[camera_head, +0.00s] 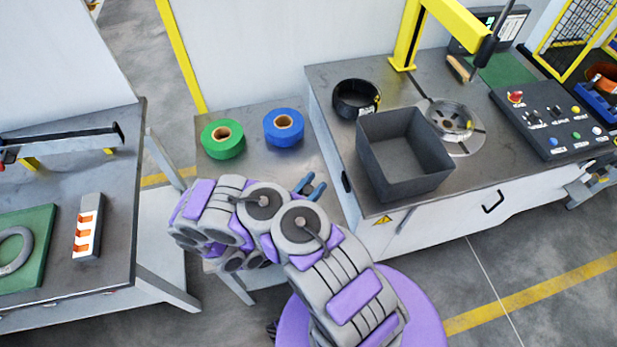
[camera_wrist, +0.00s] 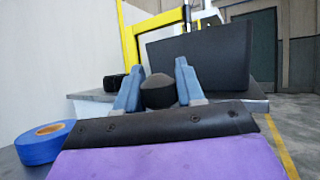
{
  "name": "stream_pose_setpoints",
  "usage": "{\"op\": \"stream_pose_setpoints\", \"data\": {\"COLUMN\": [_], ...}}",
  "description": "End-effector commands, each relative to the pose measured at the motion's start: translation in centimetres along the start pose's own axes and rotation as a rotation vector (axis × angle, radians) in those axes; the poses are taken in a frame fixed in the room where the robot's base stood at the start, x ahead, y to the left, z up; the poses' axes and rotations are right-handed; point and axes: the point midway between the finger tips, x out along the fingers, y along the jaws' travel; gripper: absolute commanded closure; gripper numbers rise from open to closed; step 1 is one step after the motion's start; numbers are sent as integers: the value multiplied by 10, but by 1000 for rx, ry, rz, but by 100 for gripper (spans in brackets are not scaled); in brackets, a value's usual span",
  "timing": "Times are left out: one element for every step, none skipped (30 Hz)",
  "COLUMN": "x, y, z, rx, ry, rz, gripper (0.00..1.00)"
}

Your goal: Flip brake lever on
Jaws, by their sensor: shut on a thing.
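My gripper (camera_head: 311,186) is by the front left corner of the main workbench, with its blue fingers pointing at the bench. In the wrist view my gripper (camera_wrist: 158,93) has one blue finger on each side of a dark rounded knob (camera_wrist: 158,92) and is shut on it. I cannot clearly tell that this knob is the end of the brake lever, since its shaft is hidden. A small black part (camera_head: 347,182) shows on the bench's left side in the head view, to the right of my fingertips.
A dark grey bin (camera_head: 377,160) stands on the workbench (camera_head: 330,85), with a black ring (camera_head: 357,98) behind it. Green tape (camera_head: 222,139) and blue tape (camera_head: 284,127) lie on a lower side table (camera_head: 262,166). A control panel (camera_head: 553,117) is at the right.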

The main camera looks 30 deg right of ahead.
Motion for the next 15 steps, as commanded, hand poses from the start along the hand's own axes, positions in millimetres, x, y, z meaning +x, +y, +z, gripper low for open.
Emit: {"op": "stream_pose_setpoints", "data": {"x": [-1, -1, 0, 0, 1, 1, 2, 2, 2, 2, 3, 3, 3, 3, 3], "y": [0, 0, -1, -1, -2, -2, -2, -2, -2, -3, -3, -3, -3, -3, -3], "z": [-2, -2, -2, -2, -2, -2, -2, -2, -2, -2, -2, -2, -2, -2, -2], "rx": [-3, -5, -9, -11, -12, -14, -14, -15, -15, -16, -16, -16, -16, -16, -16], "ry": [-12, -18, -25, -29, -32, -35, -37, -38, -39, -40, -40, -40, -40, -39, -39], "rz": [7, 8, 10, 10, 11, 11, 11, 12, 12, 12, 12, 12, 12, 11, 11], "gripper": [100, 100, 100, 100, 100, 100, 100, 100, 100, 100, 100, 100, 100, 100, 100]}}
